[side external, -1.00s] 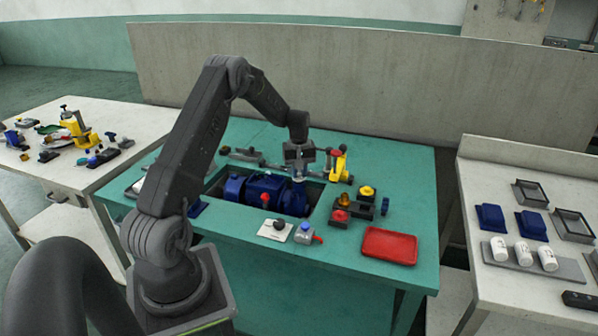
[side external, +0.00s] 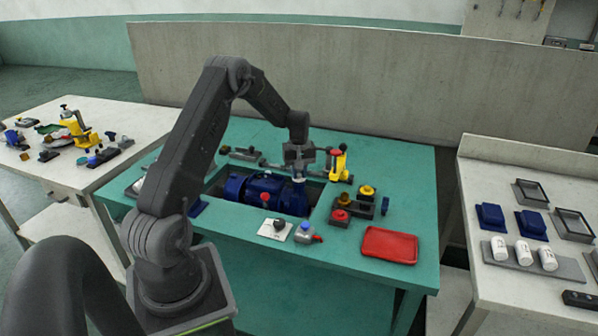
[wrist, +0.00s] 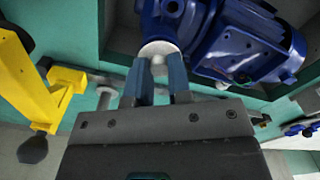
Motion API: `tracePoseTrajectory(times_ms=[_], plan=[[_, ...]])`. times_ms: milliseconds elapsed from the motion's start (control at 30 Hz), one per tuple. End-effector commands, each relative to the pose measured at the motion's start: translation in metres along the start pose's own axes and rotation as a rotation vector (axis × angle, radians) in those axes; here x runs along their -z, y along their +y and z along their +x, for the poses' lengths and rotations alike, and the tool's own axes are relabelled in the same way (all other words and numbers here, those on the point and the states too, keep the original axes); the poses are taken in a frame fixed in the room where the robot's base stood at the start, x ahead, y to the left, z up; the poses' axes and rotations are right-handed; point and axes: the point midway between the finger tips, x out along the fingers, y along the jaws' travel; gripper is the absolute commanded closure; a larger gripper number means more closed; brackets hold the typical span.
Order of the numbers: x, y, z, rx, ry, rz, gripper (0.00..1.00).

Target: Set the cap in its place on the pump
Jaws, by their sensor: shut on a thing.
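The blue pump (side external: 262,187) lies in the rectangular opening of the green bench; it also shows at the top of the wrist view (wrist: 255,45). My gripper (wrist: 157,72) is shut on the pale round cap (wrist: 158,48), which sits between and just beyond the fingertips. The cap is right beside the blue end of the pump in the wrist view; whether it touches or is seated I cannot tell. In the side view my gripper (side external: 298,174) is low over the pump's right end, and the cap is too small to make out.
A yellow clamp-like fixture (side external: 340,163) stands close to the right of my gripper; its yellow arm is at the left of the wrist view. A box with red and yellow buttons (side external: 353,204) and a red tray (side external: 389,245) sit to the right. A red-knobbed part (side external: 265,198) is in front.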

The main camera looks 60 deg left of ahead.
Motion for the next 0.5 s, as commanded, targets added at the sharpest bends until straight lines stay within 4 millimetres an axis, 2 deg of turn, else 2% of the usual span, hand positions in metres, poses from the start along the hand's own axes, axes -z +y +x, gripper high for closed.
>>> tracePoseTrajectory(times_ms=[267, 300, 500], plan=[[0.0001, 0.0000, 0.0003, 0.000, 0.000, 0.000, 0.98], [0.0001, 0.0000, 0.0003, 0.000, 0.000, 0.000, 0.80], [0.0001, 0.0001, 0.0002, 0.000, 0.000, 0.000, 0.61]])
